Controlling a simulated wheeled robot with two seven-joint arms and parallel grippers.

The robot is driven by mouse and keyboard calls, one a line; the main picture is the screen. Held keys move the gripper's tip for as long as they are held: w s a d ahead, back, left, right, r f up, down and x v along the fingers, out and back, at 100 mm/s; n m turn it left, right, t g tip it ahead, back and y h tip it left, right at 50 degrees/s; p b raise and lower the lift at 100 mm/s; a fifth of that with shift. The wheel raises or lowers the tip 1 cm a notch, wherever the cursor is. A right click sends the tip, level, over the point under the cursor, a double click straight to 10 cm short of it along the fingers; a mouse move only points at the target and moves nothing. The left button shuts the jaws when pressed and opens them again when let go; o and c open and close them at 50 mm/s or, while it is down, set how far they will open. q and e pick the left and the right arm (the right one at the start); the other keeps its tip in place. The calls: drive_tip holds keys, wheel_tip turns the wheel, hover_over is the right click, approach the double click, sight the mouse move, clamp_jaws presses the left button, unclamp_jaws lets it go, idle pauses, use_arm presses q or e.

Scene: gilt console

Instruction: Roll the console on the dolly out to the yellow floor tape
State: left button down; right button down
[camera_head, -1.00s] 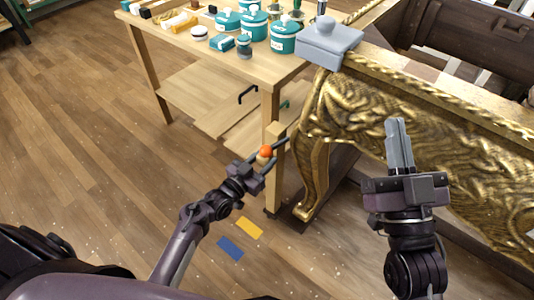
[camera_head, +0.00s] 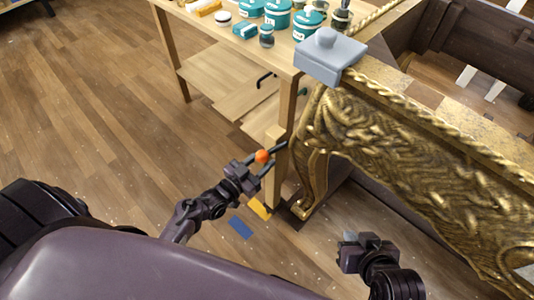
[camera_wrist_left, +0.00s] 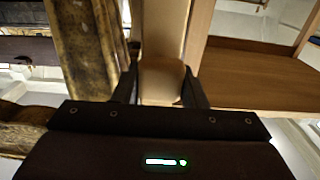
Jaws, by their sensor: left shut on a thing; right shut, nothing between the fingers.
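The gilt console (camera_head: 390,165) has carved gold sides and a curved front leg; it stands at the right. Part of a dark dolly (camera_head: 296,211) shows under that leg. A pale wooden post (camera_head: 280,180) rises beside the leg. The yellow floor tape (camera_head: 261,208) lies just left of the post's foot. The wooden piece fills the jaws in the left wrist view (camera_wrist_left: 160,80). My right gripper (camera_head: 350,238) is shut and empty, low in front of the console.
A wooden table (camera_head: 215,45) with teal jars (camera_head: 278,14) stands behind, its leg close to the console's corner. Blue tape (camera_head: 241,228) lies nearer than the yellow. Floor at the left is clear.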

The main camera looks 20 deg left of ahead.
use_arm(q)
drive_tip(key=shift+s+a, duration=0.3)
drive_tip(key=shift+s, duration=0.35)
use_arm(e)
drive_tip(key=s+f+g, duration=0.1)
drive_tip(key=s+d+f+g, duration=0.1)
drive_tip(key=s, duration=0.1)
drive_tip(key=shift+s+f+h, duration=0.2)
drive_tip(key=shift+f+h, duration=0.05)
drive_tip(key=shift+h, duration=0.15)
use_arm(q)
drive_tip(key=c, duration=0.9)
unclamp_jaws()
drive_tip(key=p+v, duration=0.1)
drive_tip(key=v, duration=0.6)
drive_tip(key=shift+s+a+p, duration=0.1)
drive_tip(key=shift+s+p, duration=0.25)
drive_tip(key=shift+p, duration=0.05)
use_arm(e)
drive_tip(key=shift+s+d+r+g+h, duration=0.1)
drive_tip(key=shift+d+g+h, duration=0.25)
drive_tip(key=shift+d, duration=0.65)
